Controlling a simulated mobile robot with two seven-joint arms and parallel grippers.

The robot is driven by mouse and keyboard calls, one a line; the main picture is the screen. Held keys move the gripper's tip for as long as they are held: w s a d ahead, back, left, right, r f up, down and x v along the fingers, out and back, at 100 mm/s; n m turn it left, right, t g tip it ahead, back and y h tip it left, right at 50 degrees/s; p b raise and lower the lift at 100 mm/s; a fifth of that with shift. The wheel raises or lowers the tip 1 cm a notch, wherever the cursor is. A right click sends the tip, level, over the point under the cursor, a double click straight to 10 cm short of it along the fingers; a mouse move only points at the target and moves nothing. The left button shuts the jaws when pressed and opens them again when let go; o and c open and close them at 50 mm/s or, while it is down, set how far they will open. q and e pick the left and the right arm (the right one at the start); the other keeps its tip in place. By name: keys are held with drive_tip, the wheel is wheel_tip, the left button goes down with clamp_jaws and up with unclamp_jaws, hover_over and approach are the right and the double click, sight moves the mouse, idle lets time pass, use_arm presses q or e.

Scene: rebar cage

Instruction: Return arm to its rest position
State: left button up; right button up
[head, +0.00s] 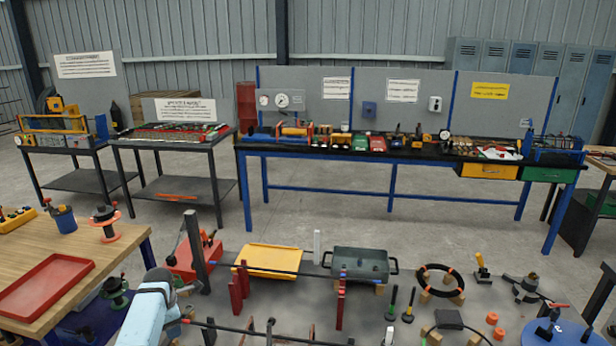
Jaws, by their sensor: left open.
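My left arm comes in at the lower left, its pale blue link in front of the wooden table. My left gripper (186,288), dark grey and small in the picture, is at the end of this arm, just left of the grey worktable's red posts. It is open, and I see nothing held in it. My right gripper is out of view. Dark bars (290,271) run across red upright posts (236,296) on the grey worktable (300,240).
A wooden table (110,235) with a red tray (45,285) stands at the left. The grey worktable also carries a yellow tray (268,261), a green-grey box (358,264), a black ring (440,268) and orange blocks (492,318). Bare floor lies behind, before a blue-framed bench (390,158).

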use_arm(q)
drive_tip(key=s+d+f+m+t, duration=0.35)
drive_tip(key=s+f+m, duration=0.25)
drive_tip(key=s+m, duration=0.25)
drive_tip(key=s+d+f+m+t, duration=0.2)
drive_tip(key=s+d+f+m, duration=0.3)
drive_tip(key=s+m, duration=0.35)
drive_tip(key=s+d+r+m+t+h, duration=0.1)
drive_tip(key=s+d+r+m+t, duration=0.1)
drive_tip(key=s+d+m, duration=0.4)
drive_tip(key=s+d+r+m+t+h, duration=0.2)
drive_tip(key=s+d+r+m, duration=0.3)
drive_tip(key=s, duration=0.9)
drive_tip(key=d+m+t, duration=0.1)
drive_tip(key=d, duration=0.2)
drive_tip(key=shift+s+d+r+h, duration=0.15)
drive_tip(key=shift+s+d+h, duration=0.05)
drive_tip(key=shift+d+h, duration=0.15)
